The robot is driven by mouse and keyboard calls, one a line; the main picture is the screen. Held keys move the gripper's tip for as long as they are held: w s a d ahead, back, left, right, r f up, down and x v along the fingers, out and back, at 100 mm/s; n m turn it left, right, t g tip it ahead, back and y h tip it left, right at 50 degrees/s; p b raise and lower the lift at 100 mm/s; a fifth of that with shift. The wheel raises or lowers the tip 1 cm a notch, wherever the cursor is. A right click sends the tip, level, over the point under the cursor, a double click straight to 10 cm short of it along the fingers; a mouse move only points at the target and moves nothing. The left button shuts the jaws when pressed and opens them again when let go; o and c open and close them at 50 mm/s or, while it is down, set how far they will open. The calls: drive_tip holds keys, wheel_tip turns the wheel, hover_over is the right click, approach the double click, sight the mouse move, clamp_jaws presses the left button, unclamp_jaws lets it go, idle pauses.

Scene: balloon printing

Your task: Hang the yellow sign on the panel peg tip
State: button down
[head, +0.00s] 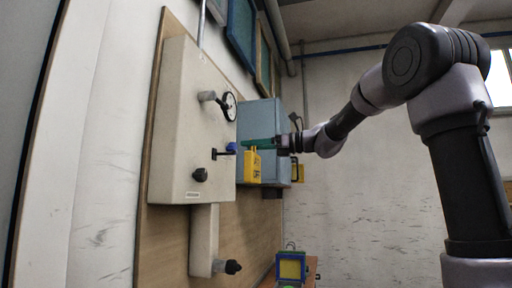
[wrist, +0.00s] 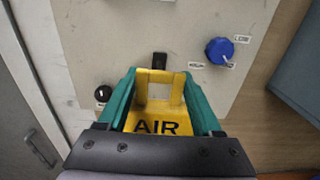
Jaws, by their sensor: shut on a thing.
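The yellow sign (head: 251,168) hangs upright from my gripper (head: 250,143) in the head view. In the wrist view the sign (wrist: 155,124) reads "AIR" and has an open loop at its top. The green fingers of my gripper (wrist: 160,88) are shut on the sign, one on each side. The black panel peg (head: 222,154) sticks out from the pale panel (head: 176,125), just left of the sign with a small gap. In the wrist view the peg (wrist: 159,61) shows just beyond the loop's top bar, not through the loop.
A blue knob (wrist: 219,50) sits right of the peg and a black knob (wrist: 103,93) sits lower left. A round gauge-like wheel (head: 229,106) is above the peg. A blue-grey box (head: 262,120) stands behind the gripper.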

drive_tip(key=shift+f+x, duration=0.2)
drive_tip(key=shift+x, duration=1.55)
drive_tip(key=shift+f+x, duration=0.2)
drive_tip(key=shift+x, duration=1.6)
drive_tip(key=shift+w+a+f, duration=0.25)
drive_tip(key=shift+a+f, duration=0.25)
drive_tip(key=shift+f, duration=0.05)
unclamp_jaws()
drive_tip(key=shift+d, duration=0.15)
